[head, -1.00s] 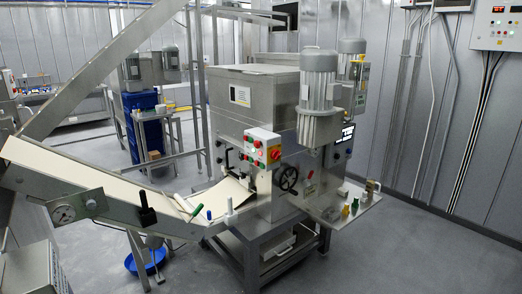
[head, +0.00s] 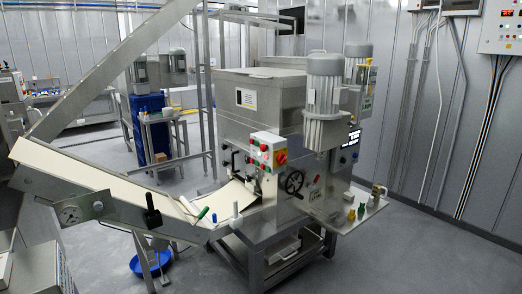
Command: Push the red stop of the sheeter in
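The sheeter (head: 262,100) is a grey steel machine on a stand in the middle of the head view. A white control box (head: 260,143) on its front carries green and red buttons. The red stop (head: 281,157) is a round red knob on a yellow backing at the right side of this box. It is small here, and I cannot tell whether it is pushed in or out. Neither of my grippers shows in the view, and nothing covers the stop.
A sloping conveyor with a pale dough sheet (head: 75,175) runs from the left to the sheeter. A handwheel (head: 294,181) sits below right of the box. A side shelf (head: 345,219) holds small coloured items. A blue basin (head: 150,264) stands on the floor. The right floor is open.

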